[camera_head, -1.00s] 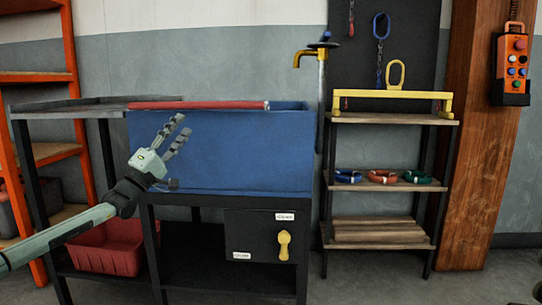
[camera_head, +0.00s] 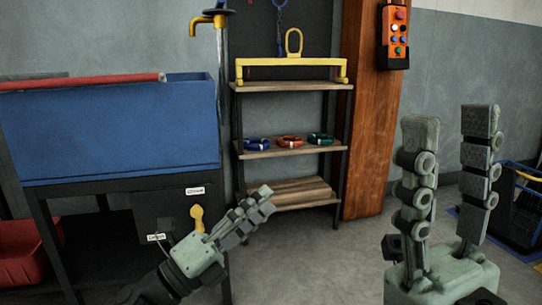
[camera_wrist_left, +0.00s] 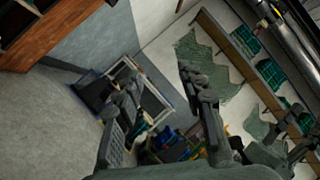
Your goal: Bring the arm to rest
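My left gripper (camera_head: 262,202) is low in the head view, in front of the wooden-shelved rack. It is grey-green with dark jointed fingers, seen nearly side-on, so they overlap there. In the left wrist view my left gripper (camera_wrist_left: 155,92) has its fingers spread apart with nothing between them. My right gripper (camera_head: 450,125) stands upright at the right of the head view. Its two fingers are apart and the space between them is empty.
A blue tank (camera_head: 110,130) on a black stand is at the left, under a yellow tap (camera_head: 208,20). The rack (camera_head: 295,87) holds coloured rings and a yellow lifting beam (camera_head: 290,62). An orange control pendant (camera_head: 395,35) hangs on a wooden post (camera_head: 372,120). Floor (camera_head: 315,255) is clear between my grippers.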

